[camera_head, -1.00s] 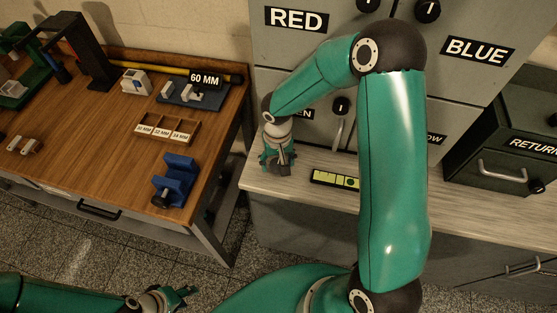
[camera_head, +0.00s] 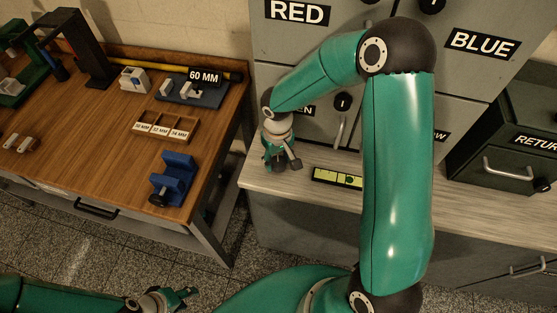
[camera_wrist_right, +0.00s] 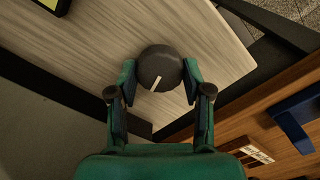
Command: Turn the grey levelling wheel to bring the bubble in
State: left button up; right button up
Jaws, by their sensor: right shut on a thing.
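The dark grey levelling wheel (camera_wrist_right: 160,68), a round knob with a white mark, sits on the pale worktop near its left end. My right gripper (camera_wrist_right: 160,78) has one finger on each side of it and is shut on it; it also shows in the head view (camera_head: 281,164), where it hides the wheel. The bubble level (camera_head: 332,177), yellow-green in a black frame, lies to the right of it, its right end close against my arm's outline. Its bubble is too small to place surely. My left gripper (camera_head: 188,292) is low in the head view, away from the wheel; its opening is unclear.
Grey cabinets (camera_head: 300,70) with labels stand behind the worktop (camera_head: 262,181). A dark green return box (camera_head: 510,155) is at right. The wooden bench (camera_head: 95,150) at left holds a blue block (camera_head: 176,178) and a labelled tray (camera_head: 165,126).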

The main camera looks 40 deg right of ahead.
aim_at(277, 161)
jog(key=n+b, duration=0.1)
jog(key=n, duration=0.2)
jog(key=shift+n, duration=1.6)
jog(key=o, duration=1.2)
jog(key=shift+c, duration=0.2)
jog(key=shift+r, duration=0.1)
notch_tip(277, 161, up, 12)
